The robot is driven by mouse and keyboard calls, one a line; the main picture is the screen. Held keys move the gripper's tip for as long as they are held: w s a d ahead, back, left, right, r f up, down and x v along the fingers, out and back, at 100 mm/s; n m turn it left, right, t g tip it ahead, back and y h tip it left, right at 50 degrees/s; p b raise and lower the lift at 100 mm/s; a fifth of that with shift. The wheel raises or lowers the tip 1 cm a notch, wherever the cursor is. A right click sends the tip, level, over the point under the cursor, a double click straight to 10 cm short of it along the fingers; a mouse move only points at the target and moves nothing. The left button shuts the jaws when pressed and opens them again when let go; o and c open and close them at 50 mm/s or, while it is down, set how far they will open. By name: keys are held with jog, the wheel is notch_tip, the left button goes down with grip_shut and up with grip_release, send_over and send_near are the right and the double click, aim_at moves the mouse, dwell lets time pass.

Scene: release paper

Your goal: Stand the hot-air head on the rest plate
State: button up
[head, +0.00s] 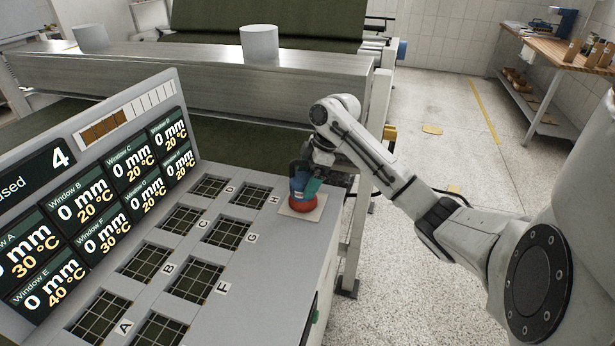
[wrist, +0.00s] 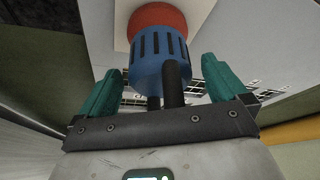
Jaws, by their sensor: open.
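The hot-air head, with a blue slotted body and a red lower end, stands upright on the rest plate in the head view (head: 303,203). It also shows in the wrist view (wrist: 160,62), between and beyond my fingers. The rest plate (head: 287,210) is a pale square on the grey panel, near its right edge beside window H. It also shows in the wrist view (wrist: 122,14). My gripper (wrist: 168,82) is open, its two green fingers apart on either side of the head with gaps showing. In the head view my gripper (head: 306,182) is at the head's upper part.
The grey panel (head: 262,262) has several gridded windows lettered A to H. A display board (head: 100,200) with temperature readings rises on the left. A metal beam (head: 200,75) with white cylinders lies behind. A wooden bench (head: 560,55) stands far right. Floor to the right is open.

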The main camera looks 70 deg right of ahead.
jog(key=b+v, duration=0.1)
jog(key=v, duration=1.1)
jog(key=shift+b, duration=0.3)
jog(key=shift+r, duration=0.1)
